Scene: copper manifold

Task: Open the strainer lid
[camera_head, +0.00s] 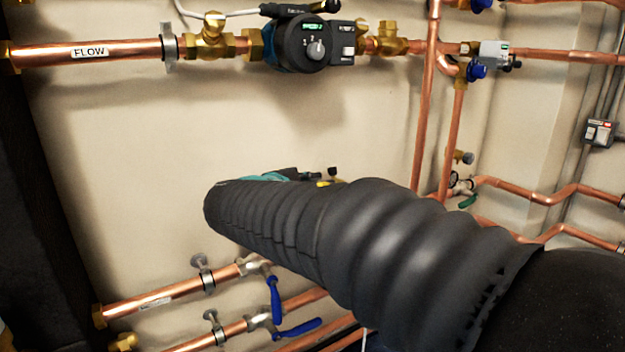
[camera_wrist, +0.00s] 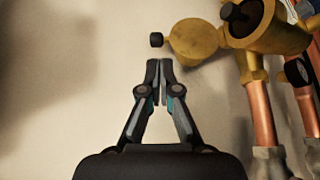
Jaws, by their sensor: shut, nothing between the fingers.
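In the wrist view, my gripper (camera_wrist: 166,72) is shut and empty, with its fingertips together. Just beyond the tips is a rounded brass part (camera_wrist: 196,42) with a small black knob (camera_wrist: 156,40) at its left end. It joins a larger brass body (camera_wrist: 262,28) at the upper right. This may be the strainer and its lid, but I cannot tell for sure. The fingertips appear just below the black knob; I cannot tell whether they touch anything. In the head view, my black-sleeved arm hides the fingertips and most of this brass part.
Copper pipes (camera_wrist: 262,112) run down at the right in the wrist view, beside another black knob (camera_wrist: 296,72). In the head view, a pump (camera_head: 314,42) sits on the upper FLOW pipe (camera_head: 120,52). Blue-handled valves (camera_head: 275,300) are at the lower left. Bare wall (camera_head: 130,150) lies left of my arm.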

